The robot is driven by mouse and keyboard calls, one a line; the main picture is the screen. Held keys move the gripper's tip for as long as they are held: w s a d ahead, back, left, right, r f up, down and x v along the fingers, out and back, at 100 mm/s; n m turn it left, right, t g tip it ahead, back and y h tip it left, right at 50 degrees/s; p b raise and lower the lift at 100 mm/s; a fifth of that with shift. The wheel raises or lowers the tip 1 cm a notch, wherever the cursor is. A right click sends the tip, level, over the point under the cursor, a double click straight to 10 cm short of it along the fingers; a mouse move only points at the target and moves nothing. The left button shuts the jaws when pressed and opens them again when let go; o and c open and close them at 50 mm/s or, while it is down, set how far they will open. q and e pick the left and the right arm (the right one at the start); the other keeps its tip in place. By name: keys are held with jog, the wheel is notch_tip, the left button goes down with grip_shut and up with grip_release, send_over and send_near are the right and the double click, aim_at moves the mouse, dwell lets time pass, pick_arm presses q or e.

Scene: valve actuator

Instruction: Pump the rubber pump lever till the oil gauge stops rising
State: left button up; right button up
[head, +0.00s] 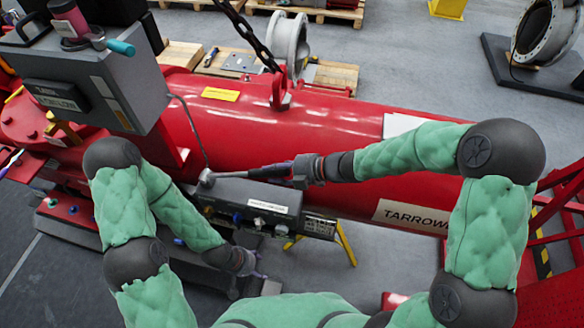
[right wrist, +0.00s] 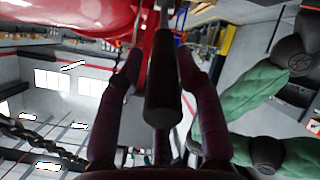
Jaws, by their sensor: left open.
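The pump lever (head: 268,171) is a dark rod rising to the right from a grey pump box (head: 240,192). My right gripper (head: 284,170) is at its outer end. In the right wrist view the lever's black rubber grip (right wrist: 163,95) lies between the fingers of my right gripper (right wrist: 160,58), with gaps visible on both sides. My left gripper (head: 262,266) is open and empty, low in the head view, below the pump box. I cannot pick out an oil gauge or read its level.
A large red cylinder (head: 330,125) runs behind the lever. A grey control box (head: 105,80) with a teal and pink indicator stands upper left. A chain (head: 245,35) hangs above the cylinder. Yellow stand legs (head: 345,243) are below the pump box.

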jog(key=v, duration=1.1)
pick_arm(q)
jog(key=shift+s, duration=0.15)
pick_arm(e)
jog(key=shift+s, duration=0.1)
